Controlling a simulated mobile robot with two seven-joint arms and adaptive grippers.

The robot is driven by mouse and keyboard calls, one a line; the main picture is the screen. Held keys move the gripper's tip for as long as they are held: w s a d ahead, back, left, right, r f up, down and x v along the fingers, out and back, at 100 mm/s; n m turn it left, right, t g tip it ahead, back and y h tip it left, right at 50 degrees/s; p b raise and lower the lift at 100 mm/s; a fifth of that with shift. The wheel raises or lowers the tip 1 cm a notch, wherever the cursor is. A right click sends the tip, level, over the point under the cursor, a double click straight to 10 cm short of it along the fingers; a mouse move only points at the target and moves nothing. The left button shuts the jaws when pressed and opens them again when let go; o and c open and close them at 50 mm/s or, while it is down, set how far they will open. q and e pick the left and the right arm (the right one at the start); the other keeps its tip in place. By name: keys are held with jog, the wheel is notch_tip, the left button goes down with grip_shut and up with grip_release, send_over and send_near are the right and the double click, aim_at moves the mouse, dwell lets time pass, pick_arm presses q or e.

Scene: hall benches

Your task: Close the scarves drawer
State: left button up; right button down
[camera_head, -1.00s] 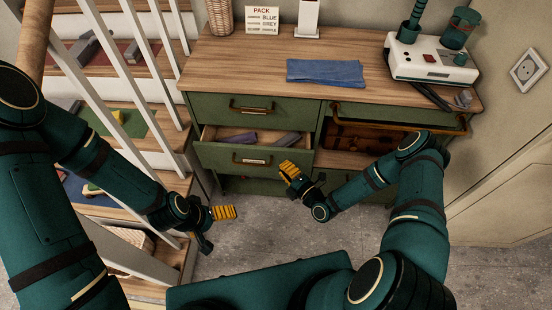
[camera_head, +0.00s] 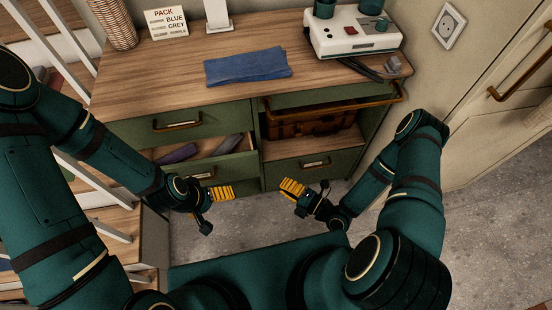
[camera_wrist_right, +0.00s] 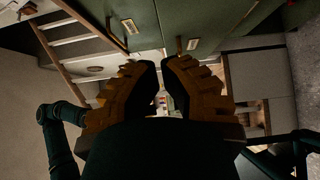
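An open green drawer (camera_head: 236,168) sticks out of the left side of the cabinet, below a shut upper drawer (camera_head: 206,121). It holds a purple item (camera_head: 178,153) and a grey item (camera_head: 226,145), perhaps folded scarves. Its label is too small to read, and my left arm hides its left part. My left gripper (camera_head: 222,192) is in front of and below the drawer's front; its finger gap does not show. My right gripper (camera_head: 293,188) is right of the drawer, before the lower right drawer (camera_head: 312,168), empty, its fingers nearly together in the wrist view (camera_wrist_right: 160,75).
The wooden top (camera_head: 160,75) bears a blue cloth (camera_head: 247,66), a white machine (camera_head: 352,38) and a sign (camera_head: 166,22). A brown case (camera_head: 300,122) sits in the right bay behind a brass rail. Stairs are at left, a wall at right. Grey floor (camera_head: 255,225) is clear before the cabinet.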

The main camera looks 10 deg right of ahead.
aim_at(248, 156)
jog(key=x, duration=0.4)
jog(key=b+x, duration=0.1)
jog(key=x, duration=0.2)
jog(key=w+d+b+x, duration=0.1)
jog(key=x, duration=0.3)
jog(key=shift+w+a, duration=0.15)
jog(key=shift+w, duration=0.05)
pick_arm(q)
jog(key=shift+w+a+f, duration=0.15)
jog(key=shift+f, duration=1)
pick_arm(e)
jog(key=shift+w, duration=0.8)
